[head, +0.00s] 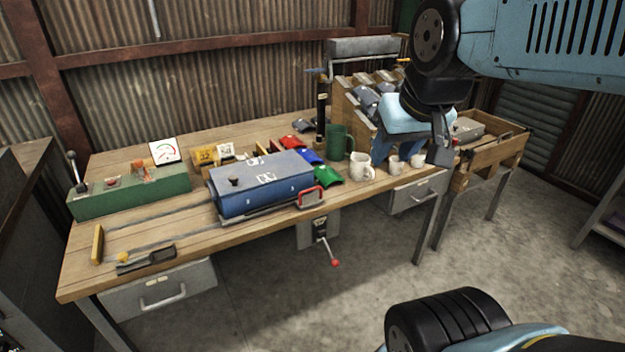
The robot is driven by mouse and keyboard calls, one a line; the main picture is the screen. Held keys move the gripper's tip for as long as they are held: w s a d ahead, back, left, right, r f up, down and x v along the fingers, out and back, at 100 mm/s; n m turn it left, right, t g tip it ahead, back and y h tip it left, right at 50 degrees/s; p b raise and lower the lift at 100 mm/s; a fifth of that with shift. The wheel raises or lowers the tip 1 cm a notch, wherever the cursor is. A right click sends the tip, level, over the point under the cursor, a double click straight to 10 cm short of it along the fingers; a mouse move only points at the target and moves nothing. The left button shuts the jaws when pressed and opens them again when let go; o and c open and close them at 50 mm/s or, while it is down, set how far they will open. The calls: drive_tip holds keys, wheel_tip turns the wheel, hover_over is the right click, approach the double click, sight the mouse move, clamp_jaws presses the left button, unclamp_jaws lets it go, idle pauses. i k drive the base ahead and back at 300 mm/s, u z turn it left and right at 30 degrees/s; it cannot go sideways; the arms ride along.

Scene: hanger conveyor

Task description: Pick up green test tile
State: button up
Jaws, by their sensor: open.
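The green test tile (327,176) lies on the wooden workbench (165,244), close to its front edge. It sits just right of the blue box and in front of a blue tile (310,157). A red tile (290,141) lies behind that. My gripper (411,153) hangs to the right of the green tile, over or in front of the cups. It is open, with nothing seen between its fingers, and apart from the tile. My gripper hides part of the rack behind it.
A blue box (262,186) with a red handle (311,197) stands left of the tile. A wooden rack (350,105) stands behind. A green control box (130,194) is far left.

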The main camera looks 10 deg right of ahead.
sight(326, 174)
drive_tip(key=z, duration=0.15)
drive_tip(key=i, duration=0.85)
drive_tip(key=u, duration=0.1)
